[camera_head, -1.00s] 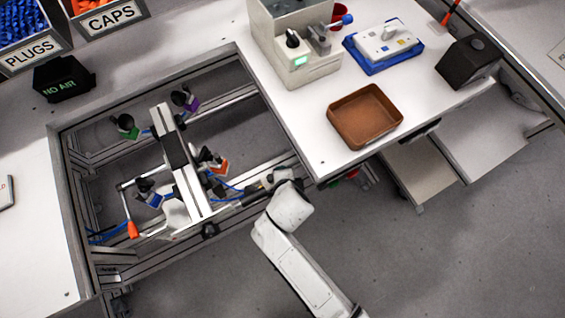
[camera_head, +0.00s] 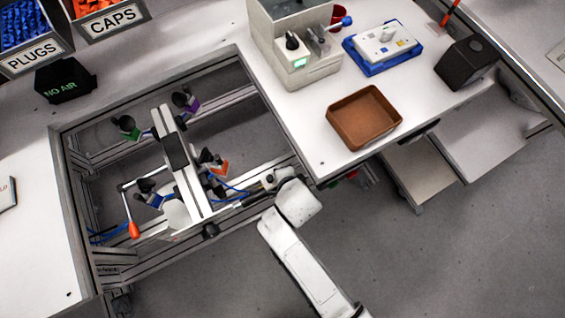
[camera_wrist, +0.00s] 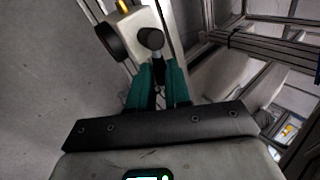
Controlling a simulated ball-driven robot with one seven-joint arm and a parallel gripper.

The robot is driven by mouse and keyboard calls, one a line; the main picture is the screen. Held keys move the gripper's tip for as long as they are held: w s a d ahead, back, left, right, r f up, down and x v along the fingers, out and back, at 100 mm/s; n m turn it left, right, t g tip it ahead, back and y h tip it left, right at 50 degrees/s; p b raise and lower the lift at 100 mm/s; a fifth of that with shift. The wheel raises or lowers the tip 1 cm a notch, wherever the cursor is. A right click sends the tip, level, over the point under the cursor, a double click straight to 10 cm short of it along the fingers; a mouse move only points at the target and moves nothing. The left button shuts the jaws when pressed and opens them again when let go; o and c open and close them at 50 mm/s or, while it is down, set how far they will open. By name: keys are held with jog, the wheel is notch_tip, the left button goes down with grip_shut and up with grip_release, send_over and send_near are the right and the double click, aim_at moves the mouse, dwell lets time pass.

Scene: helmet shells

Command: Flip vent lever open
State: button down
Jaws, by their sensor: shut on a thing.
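In the wrist view, a small lever with a dark rounded tip (camera_wrist: 151,39) stands in front of a pale block (camera_wrist: 128,28), which has a dark round knob on its side. My gripper (camera_wrist: 158,75) has teal fingers, closed on the lever just below its tip. The lever's lower part is hidden between the fingers. In the head view, the pale block (camera_head: 268,180) sits on the front rail of the metal frame, beside my arm's end. My fingers and the lever are too small or hidden there to make out.
The metal frame (camera_head: 140,268) surrounds an open well with several coloured fixtures and blue tubes. An orange-tipped handle (camera_head: 134,230) stands at left. A brown tray (camera_head: 336,121) lies on the right table. Open floor lies at lower right.

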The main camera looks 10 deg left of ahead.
dwell(0.3)
jog(key=c, duration=1.1)
grip_release()
jog(key=s+d, duration=0.1)
jog(key=s, duration=0.2)
jog(key=s+d+b, duration=0.1)
jog(key=s+d, duration=0.1)
jog(key=s, duration=0.2)
jog(key=s+d+r, duration=0.1)
jog(key=s+d, duration=0.1)
jog(key=s, duration=0.2)
jog(key=shift+s+d+b, duration=0.15)
jog(key=shift+s+b, duration=0.05)
jog(key=shift+b, duration=0.1)
